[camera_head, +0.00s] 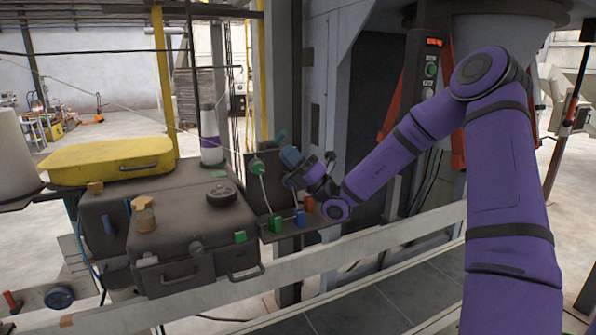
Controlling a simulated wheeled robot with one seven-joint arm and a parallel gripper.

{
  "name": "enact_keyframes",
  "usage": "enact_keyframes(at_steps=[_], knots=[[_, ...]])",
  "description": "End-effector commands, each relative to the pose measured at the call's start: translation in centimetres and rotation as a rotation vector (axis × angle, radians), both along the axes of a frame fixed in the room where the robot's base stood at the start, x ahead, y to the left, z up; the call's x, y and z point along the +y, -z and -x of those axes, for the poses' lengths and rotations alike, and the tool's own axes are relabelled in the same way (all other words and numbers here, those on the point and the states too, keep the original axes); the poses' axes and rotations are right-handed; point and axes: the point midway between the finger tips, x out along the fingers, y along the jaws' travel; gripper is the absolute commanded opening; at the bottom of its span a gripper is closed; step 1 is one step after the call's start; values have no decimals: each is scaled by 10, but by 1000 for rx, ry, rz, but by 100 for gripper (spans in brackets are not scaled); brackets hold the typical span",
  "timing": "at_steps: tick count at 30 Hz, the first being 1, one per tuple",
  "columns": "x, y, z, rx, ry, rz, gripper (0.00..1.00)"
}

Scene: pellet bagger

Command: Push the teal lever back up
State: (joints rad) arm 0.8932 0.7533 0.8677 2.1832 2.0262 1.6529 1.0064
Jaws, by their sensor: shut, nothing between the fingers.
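A dark teal handle (279,137), which looks like the teal lever, shows at the top of a dark upright panel (265,183). My gripper (287,154) is just below and right of it, at the end of my purple arm, and is shut and empty. It is small in view, and I cannot tell whether it touches the handle. A brighter green knob (257,167) on a pale rod stands left of my gripper. My gripper and wrist cover part of the panel.
Green (276,223), blue (300,217) and orange (309,204) blocks sit below my wrist. A pale rail (370,250) runs across the front. A grey column stands behind my arm.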

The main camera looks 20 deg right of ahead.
Motion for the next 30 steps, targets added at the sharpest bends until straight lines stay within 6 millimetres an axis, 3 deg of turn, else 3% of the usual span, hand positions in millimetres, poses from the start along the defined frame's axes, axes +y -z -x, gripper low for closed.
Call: enact_keyframes(at_steps=[7,30], knots=[[-4,-17,-11,-1,-1,1,0],[-5,-22,-13,60,0,1,0]])
